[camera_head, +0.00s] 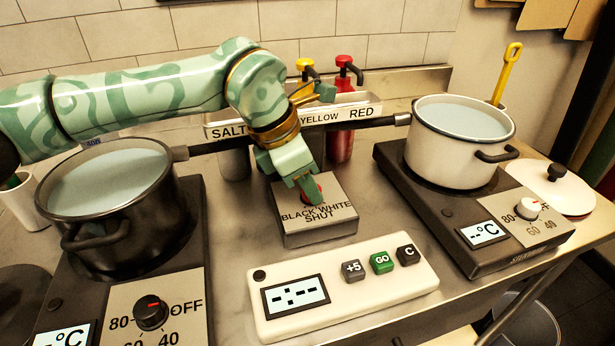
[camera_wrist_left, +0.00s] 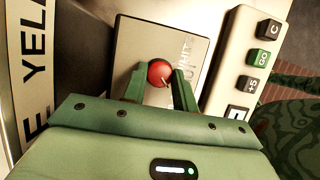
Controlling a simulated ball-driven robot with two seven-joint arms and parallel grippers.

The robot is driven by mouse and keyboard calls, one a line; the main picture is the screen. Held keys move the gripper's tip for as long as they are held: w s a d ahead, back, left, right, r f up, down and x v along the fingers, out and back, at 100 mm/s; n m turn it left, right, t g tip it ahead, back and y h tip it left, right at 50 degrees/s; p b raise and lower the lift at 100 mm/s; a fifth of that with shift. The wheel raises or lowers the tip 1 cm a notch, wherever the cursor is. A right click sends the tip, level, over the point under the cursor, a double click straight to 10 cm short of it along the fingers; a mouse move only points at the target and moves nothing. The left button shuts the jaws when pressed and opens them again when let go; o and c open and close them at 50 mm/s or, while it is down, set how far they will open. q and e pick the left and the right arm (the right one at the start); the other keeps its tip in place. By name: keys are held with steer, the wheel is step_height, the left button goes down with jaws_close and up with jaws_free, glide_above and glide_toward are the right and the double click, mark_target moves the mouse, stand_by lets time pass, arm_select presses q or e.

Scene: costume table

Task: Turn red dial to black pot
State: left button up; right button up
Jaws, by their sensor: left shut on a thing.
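The red dial (camera_wrist_left: 158,72) sits on top of a grey box (camera_head: 319,228) labelled BLACK, WHITE and SHUT. My left gripper (camera_head: 311,192) reaches down onto the dial from above and is shut on it. In the left wrist view its two green fingers (camera_wrist_left: 159,84) stand on either side of the round red knob. In the head view the gripper covers most of the dial, so its pointing direction is hard to tell. The black pot (camera_head: 125,235), full of water, stands on the left hot plate. My right gripper does not show.
A white pot (camera_head: 455,150) of water stands on the right hot plate (camera_head: 480,225). A white timer (camera_head: 345,288) with buttons lies in front of the box. A labelled rack (camera_head: 228,131) with red (camera_head: 342,143) and yellow pump bottles is behind. A white lid (camera_head: 553,187) lies at right.

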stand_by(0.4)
arm_select(q)
steer(key=o, duration=1)
steer(key=shift+c, duration=0.2)
steer(key=shift+r, duration=0.1)
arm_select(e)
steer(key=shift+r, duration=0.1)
arm_select(q)
steer(key=p+v, duration=0.5)
steer(key=v, duration=1.1)
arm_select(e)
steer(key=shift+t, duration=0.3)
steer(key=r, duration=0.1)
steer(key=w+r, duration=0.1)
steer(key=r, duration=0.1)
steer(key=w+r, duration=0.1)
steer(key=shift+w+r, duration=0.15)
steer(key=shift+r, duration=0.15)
arm_select(q)
steer(key=shift+a, duration=0.15)
